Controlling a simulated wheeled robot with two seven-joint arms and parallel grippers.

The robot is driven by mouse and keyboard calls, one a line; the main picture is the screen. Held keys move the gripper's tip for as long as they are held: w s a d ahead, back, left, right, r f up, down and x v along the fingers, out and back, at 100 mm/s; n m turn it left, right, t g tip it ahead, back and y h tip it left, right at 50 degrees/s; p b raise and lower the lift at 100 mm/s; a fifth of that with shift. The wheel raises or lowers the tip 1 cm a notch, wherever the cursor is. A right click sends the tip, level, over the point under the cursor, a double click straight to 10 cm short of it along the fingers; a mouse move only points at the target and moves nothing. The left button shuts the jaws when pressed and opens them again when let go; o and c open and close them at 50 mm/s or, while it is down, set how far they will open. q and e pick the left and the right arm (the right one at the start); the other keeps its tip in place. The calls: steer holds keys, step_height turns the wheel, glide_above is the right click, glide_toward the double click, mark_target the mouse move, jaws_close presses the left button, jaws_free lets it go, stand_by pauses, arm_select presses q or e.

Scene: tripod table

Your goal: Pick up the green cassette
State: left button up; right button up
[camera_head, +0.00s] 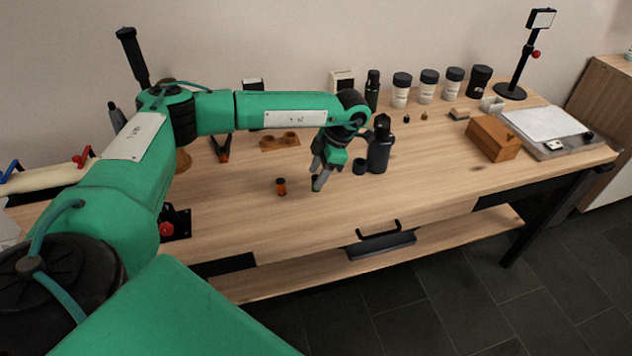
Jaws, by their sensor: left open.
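The green cassette (315,186) is a small dark green piece on the table, mostly hidden behind a finger of my left gripper. My left gripper (317,174) points down at it, its grey fingers open. I cannot tell whether the fingers are around the cassette or just in front of it. A small orange cassette (281,188) with a dark top stands upright a little to the left, apart from the gripper. My right gripper is not in view.
A wooden block with holes (281,142) lies behind. Several lidded jars (401,92) line the wall; a wooden box (494,138) stands right. The table front (430,185) is clear.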

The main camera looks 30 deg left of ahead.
arm_select(q)
jaws_close()
steer(key=shift+r, duration=0.15)
